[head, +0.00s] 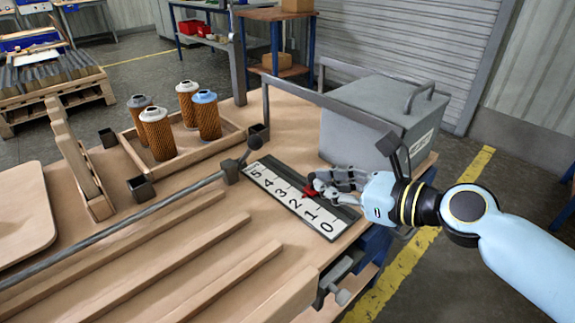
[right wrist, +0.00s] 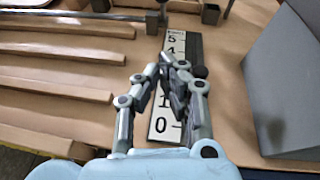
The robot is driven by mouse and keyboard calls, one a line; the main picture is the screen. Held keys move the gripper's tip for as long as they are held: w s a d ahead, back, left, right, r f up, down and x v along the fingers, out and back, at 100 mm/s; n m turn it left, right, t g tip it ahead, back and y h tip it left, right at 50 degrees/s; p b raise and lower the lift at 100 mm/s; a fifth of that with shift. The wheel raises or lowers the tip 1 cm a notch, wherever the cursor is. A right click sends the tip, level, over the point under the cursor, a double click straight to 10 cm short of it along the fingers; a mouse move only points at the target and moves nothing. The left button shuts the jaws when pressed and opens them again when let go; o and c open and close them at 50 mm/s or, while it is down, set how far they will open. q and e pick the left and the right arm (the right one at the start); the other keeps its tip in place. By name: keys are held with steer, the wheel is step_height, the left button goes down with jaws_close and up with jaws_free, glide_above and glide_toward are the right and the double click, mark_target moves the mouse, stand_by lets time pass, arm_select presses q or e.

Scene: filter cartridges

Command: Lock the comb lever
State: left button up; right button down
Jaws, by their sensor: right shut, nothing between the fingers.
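A short lever with a black ball knob (head: 254,143) stands tilted up from a dark block (head: 231,173) at the end of a long grey rod (head: 120,219). I take it for the comb lever. Beside it lies a white number scale (head: 277,192) marked 0 to 5, with a red pointer (head: 310,193) near 2 and 1. My right gripper (head: 318,184) is shut and empty over the scale, close to the pointer and apart from the lever. In the right wrist view its fingertips (right wrist: 167,66) cover the middle of the scale (right wrist: 158,128). My left gripper is not in view.
A wooden tray (head: 185,150) holds several pleated filter cartridges behind the rod. A grey box (head: 365,120) with a handle stands right of the scale. Wooden strips (head: 150,240) lie at the front. A grey frame bar (head: 300,92) rises behind the scale.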

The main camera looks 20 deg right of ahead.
steer(key=b, duration=0.2)
glide_toward(247, 154)
steer(key=f, duration=0.1)
steer(key=s+f, duration=0.1)
steer(key=f, duration=0.1)
steer(key=shift+s+d, duration=0.25)
steer(key=shift+d, duration=0.15)
steer(key=shift+w+a+r+p, duration=0.15)
steer(key=shift+w+a+r, duration=0.2)
steer(key=shift+w, duration=0.2)
steer(key=shift+w+a+r+p, duration=0.15)
steer(key=shift+w+a+r, duration=0.15)
steer(key=shift+w, duration=0.2)
steer(key=shift+w+a+r+p, duration=0.15)
steer(key=shift+w+a+r, duration=0.15)
steer(key=shift+w, duration=0.25)
